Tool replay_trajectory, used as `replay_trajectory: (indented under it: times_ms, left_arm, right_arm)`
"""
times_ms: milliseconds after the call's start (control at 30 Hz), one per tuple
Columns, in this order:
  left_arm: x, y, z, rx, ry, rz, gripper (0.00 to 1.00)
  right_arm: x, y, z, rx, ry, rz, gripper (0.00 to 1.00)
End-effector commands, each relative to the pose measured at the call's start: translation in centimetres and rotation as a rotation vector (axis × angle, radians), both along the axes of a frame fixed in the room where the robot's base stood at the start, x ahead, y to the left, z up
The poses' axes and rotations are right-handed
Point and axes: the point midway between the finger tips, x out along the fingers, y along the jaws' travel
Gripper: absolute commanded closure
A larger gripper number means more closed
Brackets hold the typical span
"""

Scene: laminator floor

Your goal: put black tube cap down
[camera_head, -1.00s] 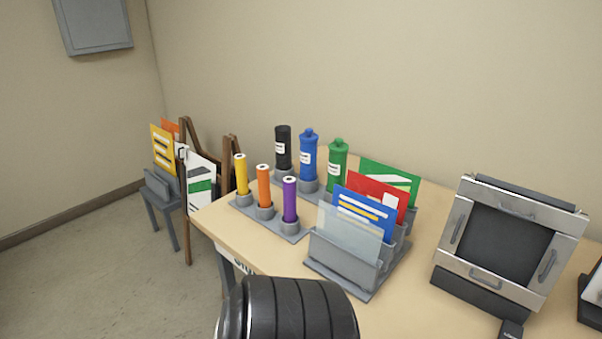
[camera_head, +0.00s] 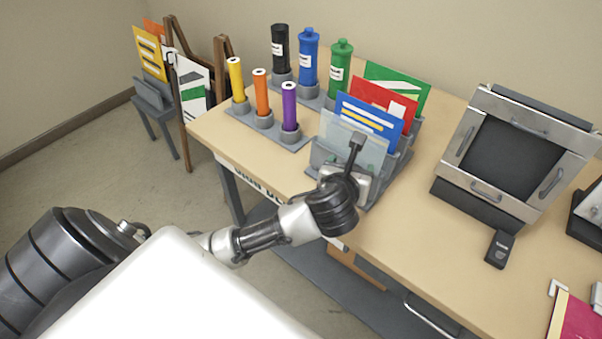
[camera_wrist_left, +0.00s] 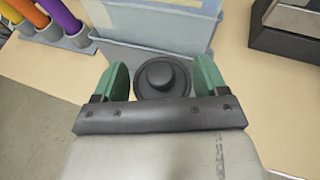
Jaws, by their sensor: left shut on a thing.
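The black tube cap, a round black disc with a raised knob, shows in the left wrist view (camera_wrist_left: 162,78). My left gripper (camera_wrist_left: 162,76) is shut on it, with a green-padded finger on each side. In the head view my left gripper (camera_head: 357,142) is over the front of the grey card rack, above the table (camera_head: 400,235); the cap is hard to make out there. The black tube (camera_head: 280,50) stands upright in the back holder with a flat, uncapped top. The blue tube (camera_head: 308,55) and green tube (camera_head: 340,70) beside it wear knobbed caps. My right gripper is not in view.
Yellow, orange and purple tubes (camera_head: 290,108) stand in a front holder (camera_head: 255,128). The rack (camera_head: 390,165) holds several upright cards close to my gripper. A laminator-like machine (camera_head: 505,150) and a small black device (camera_head: 500,250) are at right. The table's front middle is clear.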

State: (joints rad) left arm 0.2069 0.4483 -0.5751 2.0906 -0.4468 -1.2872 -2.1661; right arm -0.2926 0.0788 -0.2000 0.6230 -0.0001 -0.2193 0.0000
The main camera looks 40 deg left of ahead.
Motion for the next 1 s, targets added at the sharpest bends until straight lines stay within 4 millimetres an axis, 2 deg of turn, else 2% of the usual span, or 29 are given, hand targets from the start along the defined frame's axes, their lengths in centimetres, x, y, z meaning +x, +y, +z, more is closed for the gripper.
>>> replay_trajectory:
  times_ms: [33, 167, 267, 500, 700, 867, 1000]
  left_arm:
    - [0.9, 0.0, 0.6, 0.000, -0.004, 0.017, 0.53]
    - [1.8, 0.8, 0.5, 0.002, -0.003, 0.042, 0.53]
    - [1.8, 2.5, -0.6, 0.004, 0.002, 0.047, 0.53]
    - [1.8, 8.0, -3.9, 0.005, 0.002, 0.046, 0.53]
    - [1.8, 11.2, -5.8, 0.000, -0.001, 0.043, 0.53]
    - [1.8, 11.8, -6.7, -0.002, -0.002, 0.042, 0.53]
    - [1.8, 11.8, -8.8, -0.004, 0.000, 0.043, 0.53]
  right_arm:
    - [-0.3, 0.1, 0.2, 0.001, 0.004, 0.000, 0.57]
    - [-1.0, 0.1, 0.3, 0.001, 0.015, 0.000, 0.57]
    - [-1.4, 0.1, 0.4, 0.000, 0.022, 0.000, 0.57]
    - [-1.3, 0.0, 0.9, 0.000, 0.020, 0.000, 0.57]
    - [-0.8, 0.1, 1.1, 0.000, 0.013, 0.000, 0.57]
    - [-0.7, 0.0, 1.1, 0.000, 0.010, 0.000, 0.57]
    - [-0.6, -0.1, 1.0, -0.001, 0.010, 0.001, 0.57]
